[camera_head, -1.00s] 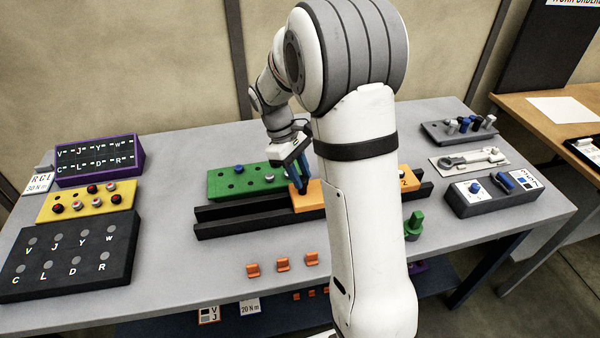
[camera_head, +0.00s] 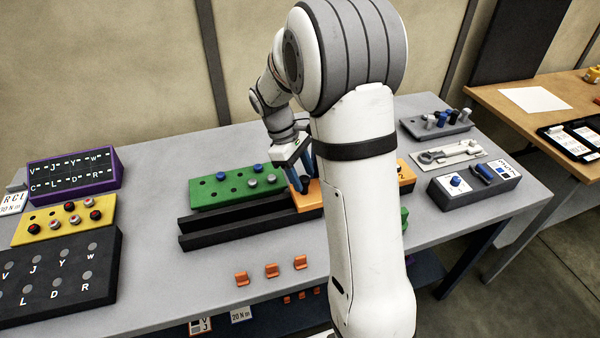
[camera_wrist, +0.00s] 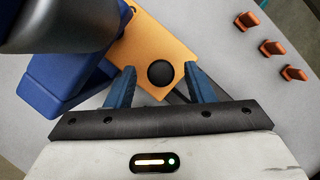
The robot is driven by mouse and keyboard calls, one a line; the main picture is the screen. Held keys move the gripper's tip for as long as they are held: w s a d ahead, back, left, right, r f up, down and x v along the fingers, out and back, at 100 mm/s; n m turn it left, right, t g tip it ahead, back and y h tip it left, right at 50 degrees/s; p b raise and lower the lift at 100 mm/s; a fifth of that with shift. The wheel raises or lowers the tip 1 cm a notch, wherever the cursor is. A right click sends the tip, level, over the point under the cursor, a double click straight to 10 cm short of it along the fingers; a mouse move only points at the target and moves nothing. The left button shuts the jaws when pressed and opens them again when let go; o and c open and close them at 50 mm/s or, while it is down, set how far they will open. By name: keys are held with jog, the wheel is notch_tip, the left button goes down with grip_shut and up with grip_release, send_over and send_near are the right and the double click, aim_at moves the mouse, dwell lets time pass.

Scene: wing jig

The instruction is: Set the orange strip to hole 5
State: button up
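The orange strip (camera_head: 309,197) lies over the dark rails (camera_head: 240,222). Its left end shows beside my arm, and an orange part with a "2" (camera_head: 404,171) shows to the arm's right. The stretch between is hidden by my arm. My gripper (camera_head: 302,180) is at the strip's left end, with its blue fingers down on it. In the wrist view the orange strip (camera_wrist: 155,40) with a round black hole lies between the two fingers of my gripper (camera_wrist: 160,76). No hole labelled 5 is readable.
A green block (camera_head: 207,197) with holes and several pegs stands behind the rails. Three orange clips (camera_head: 272,270) lie in front. Yellow (camera_head: 35,232), black (camera_head: 60,280) and purple-edged (camera_head: 75,174) panels stand left. A dark fixture (camera_head: 474,188) and grey rack (camera_head: 436,125) stand right.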

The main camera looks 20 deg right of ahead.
jog(key=shift+w+a+r, duration=0.1)
jog(key=shift+r, duration=0.05)
jog(key=v, duration=0.7)
jog(key=shift+r, duration=0.2)
